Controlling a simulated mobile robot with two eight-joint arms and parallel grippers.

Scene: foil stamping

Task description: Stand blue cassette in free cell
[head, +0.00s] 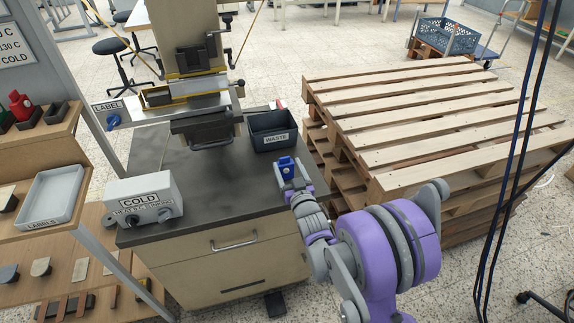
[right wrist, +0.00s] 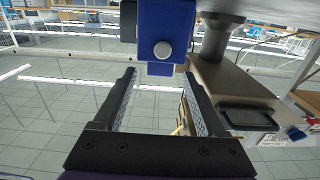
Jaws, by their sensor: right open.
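The blue cassette (head: 286,167) stands on the dark counter just in front of the waste bin. My right gripper (head: 290,178) is at it, with its fingers pointing at the cassette. In the right wrist view, the cassette (right wrist: 166,28) with a round grey knob on its face shows just past my fingertips (right wrist: 160,74). The fingers are spread with a clear gap and are not shut on it. My left gripper is not in view.
A black waste bin (head: 272,130) stands behind the cassette. The stamping press (head: 203,128) and a grey COLD control box (head: 145,199) are to the left. Shelves with a red item (head: 21,105) and a labels tray (head: 50,195) are at far left. Pallets (head: 430,115) stand at right.

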